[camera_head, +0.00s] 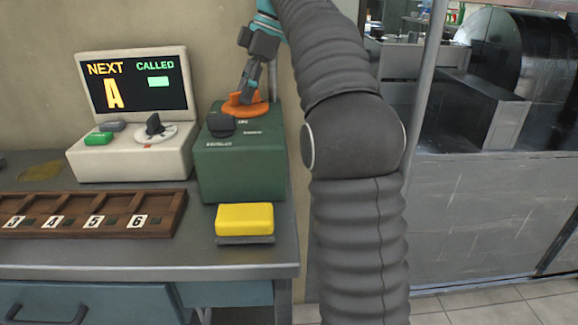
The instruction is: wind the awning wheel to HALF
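The orange wheel (236,109) lies flat on top of the green box (240,165) on the counter. I take it to be the awning wheel. My gripper (247,94) reaches down to the wheel from above, and its fingertips are at the wheel's upper side. The fingers hide part of the wheel, and I cannot tell whether they are closed on it. Small pale markings show on the box, but they are too small to read, so I cannot make out a HALF mark. A dark rounded knob (220,125) sits at the box's front left top.
A cream console (130,160) with a screen, a dial (155,130) and green and grey buttons stands left of the box. A yellow block (244,219) sits in front of the box. A wooden numbered rack (90,205) lies front left. My arm covers the middle right.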

